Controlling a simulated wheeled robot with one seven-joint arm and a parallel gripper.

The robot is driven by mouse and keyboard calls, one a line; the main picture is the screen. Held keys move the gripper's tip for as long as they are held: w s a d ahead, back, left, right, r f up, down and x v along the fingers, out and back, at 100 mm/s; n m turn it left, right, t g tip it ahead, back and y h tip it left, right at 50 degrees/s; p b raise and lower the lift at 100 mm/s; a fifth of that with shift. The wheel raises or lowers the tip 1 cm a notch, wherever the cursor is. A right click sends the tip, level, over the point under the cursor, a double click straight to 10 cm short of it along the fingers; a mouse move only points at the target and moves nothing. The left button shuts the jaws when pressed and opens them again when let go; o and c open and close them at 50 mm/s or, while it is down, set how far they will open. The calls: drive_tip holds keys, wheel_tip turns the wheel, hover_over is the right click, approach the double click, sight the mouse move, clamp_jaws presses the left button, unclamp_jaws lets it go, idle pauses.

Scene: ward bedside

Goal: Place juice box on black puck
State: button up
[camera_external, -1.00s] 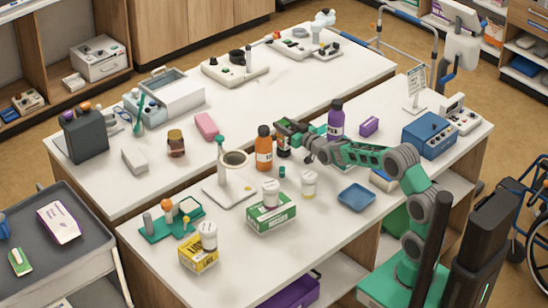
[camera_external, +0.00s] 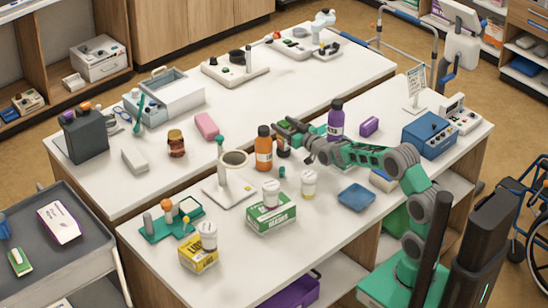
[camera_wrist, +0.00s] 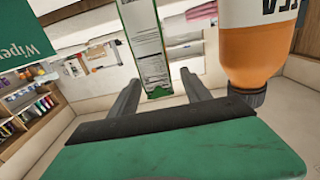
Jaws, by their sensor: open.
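My gripper (camera_external: 283,130) is over the near table, between the orange bottle and the purple bottle. In the wrist view my gripper (camera_wrist: 160,92) is open, with its two fingers apart. A tall white-and-green carton with printed text, likely the juice box (camera_wrist: 143,42), shows beyond and between the fingertips; I cannot tell whether it touches them. In the external view a dark item with a white label (camera_external: 283,152) stands under the gripper, partly hidden. A black round piece, possibly the black puck (camera_external: 237,57), lies on a white device on the far table.
An orange bottle (camera_external: 264,149) stands close left of my gripper; it looms at right in the wrist view (camera_wrist: 255,45). A purple bottle (camera_external: 336,120) stands close right. A ring stand (camera_external: 222,172), a green carton (camera_external: 271,213) and a blue tray (camera_external: 356,197) are nearer the front.

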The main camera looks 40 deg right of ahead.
drive_tip(key=s, duration=1.2)
drive_tip(key=s+a+r+g+p, duration=0.3)
drive_tip(key=s+r+g+p, duration=0.35)
drive_tip(key=r+p, duration=0.8)
drive_tip(key=s+r+g+p, duration=0.3)
drive_tip(key=s+p, duration=0.4)
drive_tip(key=s, duration=0.4)
drive_tip(key=s+r+g+p, duration=0.3)
drive_tip(key=s+r+p, duration=0.2)
drive_tip(key=s+p, duration=0.3)
drive_tip(key=s+a, duration=0.1)
drive_tip(key=s, duration=0.3)
drive_tip(key=shift+r, duration=0.25)
